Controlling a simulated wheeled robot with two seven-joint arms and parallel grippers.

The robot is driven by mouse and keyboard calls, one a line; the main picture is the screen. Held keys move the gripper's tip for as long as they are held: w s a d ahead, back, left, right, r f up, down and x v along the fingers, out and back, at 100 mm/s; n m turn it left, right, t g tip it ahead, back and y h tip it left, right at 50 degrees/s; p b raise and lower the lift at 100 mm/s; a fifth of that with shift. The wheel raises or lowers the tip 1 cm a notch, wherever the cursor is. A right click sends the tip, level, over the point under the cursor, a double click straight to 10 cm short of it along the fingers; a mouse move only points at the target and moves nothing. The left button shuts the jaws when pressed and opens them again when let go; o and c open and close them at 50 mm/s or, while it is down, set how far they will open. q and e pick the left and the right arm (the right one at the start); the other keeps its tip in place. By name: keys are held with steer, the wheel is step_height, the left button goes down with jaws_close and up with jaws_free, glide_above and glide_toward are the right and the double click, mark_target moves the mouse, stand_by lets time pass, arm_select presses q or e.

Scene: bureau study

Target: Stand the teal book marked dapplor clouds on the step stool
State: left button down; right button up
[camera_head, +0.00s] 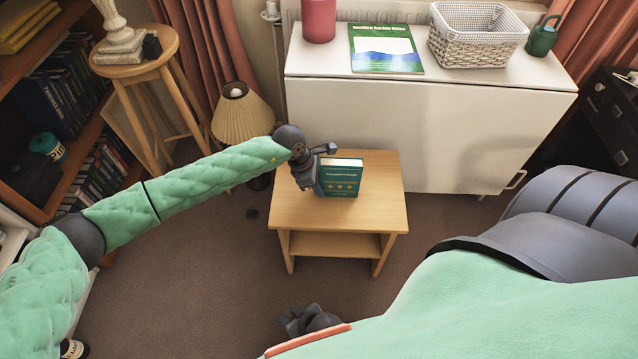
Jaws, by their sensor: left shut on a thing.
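The teal book (341,180) is upright at the top of the wooden step stool (290,212), its cover facing me and its pale page edges on top. The small cover title is too blurred to read surely. My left gripper (321,172) is shut on the book's left side. The book's lower edge appears to meet the stool top, but I cannot tell whether it bears its weight there. My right gripper (311,320) is low over the carpet, partly hidden by my own arm; its fingers are unclear.
The stool top is bare in front of and right of the book. A white cabinet (390,130) stands behind, holding a green magazine (385,48) and a wicker basket (475,50). A pleated lamp (242,115) is behind left, near a round stool (135,68).

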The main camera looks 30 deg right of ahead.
arm_select(q)
steer(key=c, duration=1.1)
jaws_free()
steer(key=v, duration=1.2)
steer(key=shift+d, duration=0.1)
